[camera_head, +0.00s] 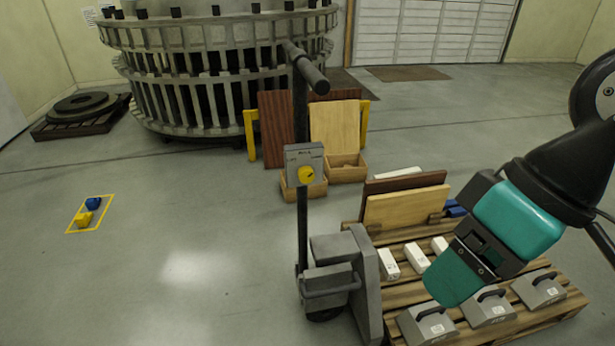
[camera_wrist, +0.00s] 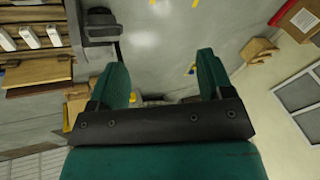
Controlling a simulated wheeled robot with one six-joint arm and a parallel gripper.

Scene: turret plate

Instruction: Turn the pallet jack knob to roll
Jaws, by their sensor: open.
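The pallet jack (camera_head: 301,225) stands upright in the middle of the head view, with a dark post and a T handle at its top. A grey control box (camera_head: 304,155) is on the post, with a round yellow knob (camera_head: 306,175) on its face. The labels around the knob are too small to read. My gripper (camera_head: 449,281) is open and empty, to the right of the knob and lower in the picture, clearly apart from it. In the wrist view its two teal fingers (camera_wrist: 163,75) are spread. A small yellow patch shows between them, which I cannot identify surely.
A wooden pallet (camera_head: 400,297) with grey handled blocks, white blocks and leaning boards lies below my gripper. Wooden boxes (camera_head: 346,174) and panels stand behind the jack, before a large slotted ring (camera_head: 215,60). The floor left of the jack is mostly clear.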

